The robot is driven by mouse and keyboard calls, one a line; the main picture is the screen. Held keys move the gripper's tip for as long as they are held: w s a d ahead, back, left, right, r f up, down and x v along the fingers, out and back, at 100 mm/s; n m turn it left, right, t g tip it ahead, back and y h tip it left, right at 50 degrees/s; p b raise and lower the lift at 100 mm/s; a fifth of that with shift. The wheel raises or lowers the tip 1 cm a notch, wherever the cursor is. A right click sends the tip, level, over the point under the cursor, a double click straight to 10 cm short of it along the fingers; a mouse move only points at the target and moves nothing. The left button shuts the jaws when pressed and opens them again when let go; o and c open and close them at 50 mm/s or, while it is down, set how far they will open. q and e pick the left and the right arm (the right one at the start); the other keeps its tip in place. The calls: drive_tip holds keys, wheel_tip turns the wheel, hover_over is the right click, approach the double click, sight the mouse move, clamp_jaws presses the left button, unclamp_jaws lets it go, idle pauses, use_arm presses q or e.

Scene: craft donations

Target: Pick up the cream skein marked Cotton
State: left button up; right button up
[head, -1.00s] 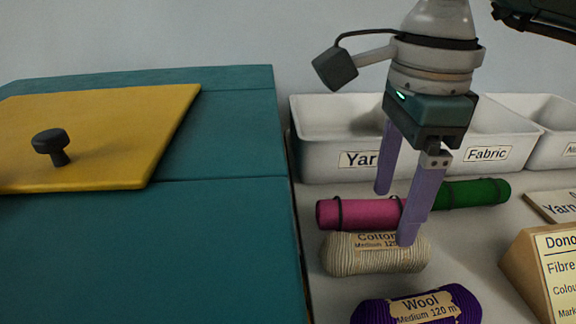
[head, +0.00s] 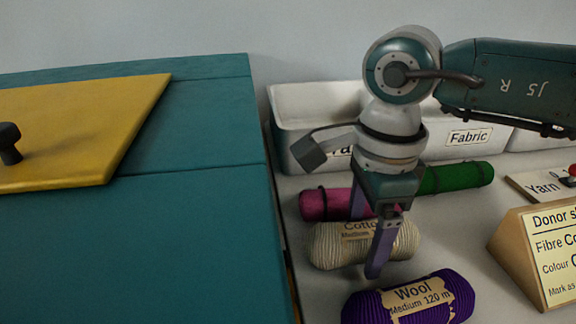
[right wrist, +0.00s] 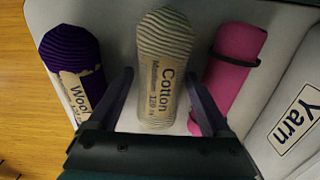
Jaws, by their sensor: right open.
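The cream skein (head: 336,246) with a tan Cotton label lies on the light table, between a pink roll and a purple skein. My right gripper (head: 366,245) is open above it, and its near finger hides part of the skein in the head view. In the right wrist view the cream skein (right wrist: 165,42) lies between the two open fingers (right wrist: 160,98), with a finger on each side of it. I cannot tell whether the fingers touch it. My left gripper is not in view.
The purple Wool skein (head: 455,294) lies in front, and the pink roll (head: 318,204) and green roll (head: 458,177) lie behind. White bins (head: 300,105) stand at the back. A wooden sign (head: 515,250) stands at the right, and a teal surface with a yellow panel (head: 80,130) fills the left.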

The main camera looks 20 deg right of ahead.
drive_tip(key=c, duration=1.1)
drive_tip(key=shift+r, duration=0.1)
drive_tip(key=shift+c, duration=0.2)
